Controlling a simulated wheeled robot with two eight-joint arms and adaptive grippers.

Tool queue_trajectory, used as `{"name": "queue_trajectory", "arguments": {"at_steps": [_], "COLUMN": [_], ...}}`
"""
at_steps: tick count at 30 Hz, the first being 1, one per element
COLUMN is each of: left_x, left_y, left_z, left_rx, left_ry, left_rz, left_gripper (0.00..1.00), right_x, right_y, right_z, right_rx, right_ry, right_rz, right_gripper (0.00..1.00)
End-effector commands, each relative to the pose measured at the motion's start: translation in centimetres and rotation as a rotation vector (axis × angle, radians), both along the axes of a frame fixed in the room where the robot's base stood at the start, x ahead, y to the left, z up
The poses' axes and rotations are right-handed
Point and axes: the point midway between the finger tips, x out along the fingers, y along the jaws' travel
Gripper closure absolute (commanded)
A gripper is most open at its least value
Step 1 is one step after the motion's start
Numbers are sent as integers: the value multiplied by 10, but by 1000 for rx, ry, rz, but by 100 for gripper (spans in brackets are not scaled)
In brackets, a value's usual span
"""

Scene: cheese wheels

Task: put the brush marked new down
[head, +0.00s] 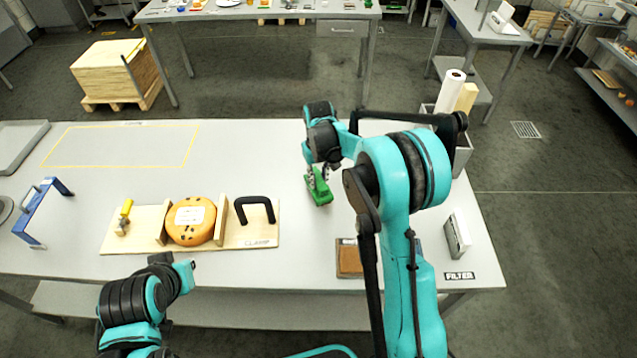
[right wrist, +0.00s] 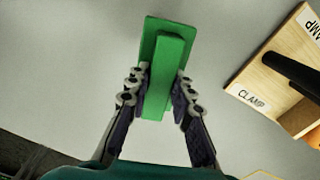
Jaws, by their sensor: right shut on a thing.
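A green brush (head: 320,188) is in my right gripper (head: 317,174), over the grey table right of its middle. In the right wrist view the two fingers (right wrist: 158,90) close on both sides of the raised green grip of the brush (right wrist: 170,50). No marking on the brush can be read, and its underside is hidden. I cannot tell whether it touches the table. My left gripper (head: 182,268) is low at the table's front edge, away from the brush; its fingers are too unclear to judge.
A wooden clamp board (head: 262,228) holds an orange cheese wheel (head: 191,221) left of the brush. A blue-handled frame (head: 42,212) stands further left. A small brown tray (head: 349,262) and a white box (head: 457,236) by the FILTER label are front right. The yellow outlined area (head: 120,146) is clear.

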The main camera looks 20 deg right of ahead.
Motion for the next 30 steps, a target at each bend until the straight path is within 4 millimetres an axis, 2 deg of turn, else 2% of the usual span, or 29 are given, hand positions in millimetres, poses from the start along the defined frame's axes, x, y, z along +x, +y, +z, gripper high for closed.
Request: {"name": "queue_trajectory", "arguments": {"at_steps": [1,3,13,14,16,26,30], "left_x": [0,0,0,0,0,0,0], "left_y": [0,0,0,0,0,0,0], "left_z": [-4,-5,-7,-7,-6,-5,0], "left_rx": [0,0,0,0,0,0,0], "left_ry": [0,0,0,0,0,0,0], "left_rz": [0,0,0,0,0,0,0], "left_gripper": [100,100,100,100,100,100,100], "right_x": [0,0,0,0,0,0,0], "right_y": [0,0,0,0,0,0,0], "right_z": [-9,-13,-16,-16,-15,-13,1], "right_rx": [0,0,0,0,0,0,0], "right_ry": [0,0,0,0,0,0,0], "right_rz": [0,0,0,0,0,0,0], "right_gripper": [100,100,100,76,57,57,57]}}
